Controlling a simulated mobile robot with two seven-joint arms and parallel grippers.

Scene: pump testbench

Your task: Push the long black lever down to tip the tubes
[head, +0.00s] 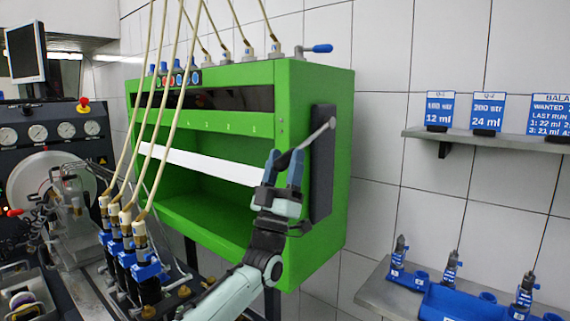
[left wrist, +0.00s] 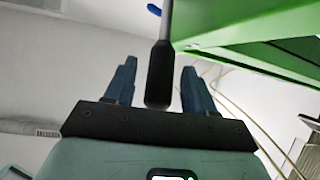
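The lever has a grey shaft (head: 317,134) that slopes down and left from a knob on the dark side plate (head: 321,178) of the green cabinet (head: 342,150). Its black grip (left wrist: 160,75) lies between the fingers of my left gripper (left wrist: 157,85) in the left wrist view, with a gap on each side. In the head view my left gripper (head: 285,160) points up around the grip's lower end, fingers apart. I cannot make out separate tubes in the cabinet. My right gripper is not in view.
A white strip (head: 200,164) crosses the cabinet front. Pale hoses (head: 160,110) run down to blue-and-black injectors (head: 145,268) at the left. Wall shelves with blue signs (head: 487,112) and a blue holder (head: 450,300) stand at the right. A blue-handled valve (head: 318,48) tops the cabinet.

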